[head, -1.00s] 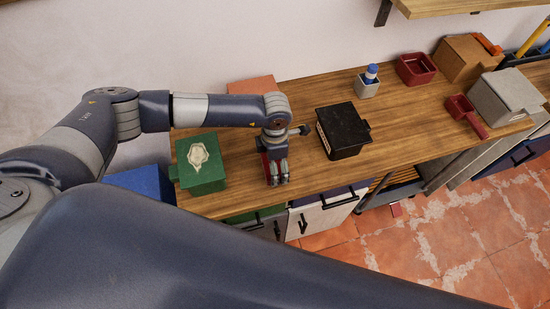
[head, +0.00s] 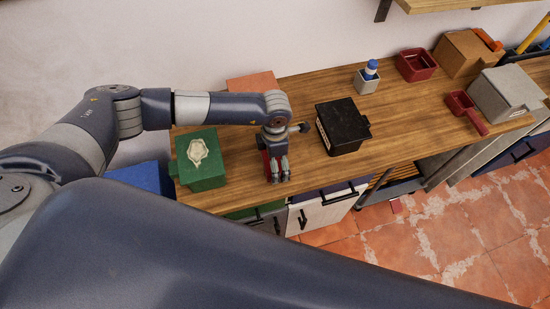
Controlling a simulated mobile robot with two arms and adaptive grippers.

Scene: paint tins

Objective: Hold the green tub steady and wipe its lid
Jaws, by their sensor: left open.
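The green tub (head: 204,178) stands on the left end of the wooden bench. A pale cream patch (head: 197,153) lies on its lid; I cannot tell whether it is a cloth or a smear. My left gripper (head: 279,179) points down over the bench, to the right of the tub and apart from it. Its fingers are open, with nothing visible between them. A dark red thing (head: 265,162) shows partly behind the gripper, mostly hidden. My right gripper is not in view.
A black box (head: 343,128) stands right of my left gripper on the bench (head: 420,115). Farther right are a pot with a blue-capped bottle (head: 369,76), a red tray (head: 416,65), a red scoop (head: 465,110), a cardboard box (head: 468,54) and a grey box (head: 506,95).

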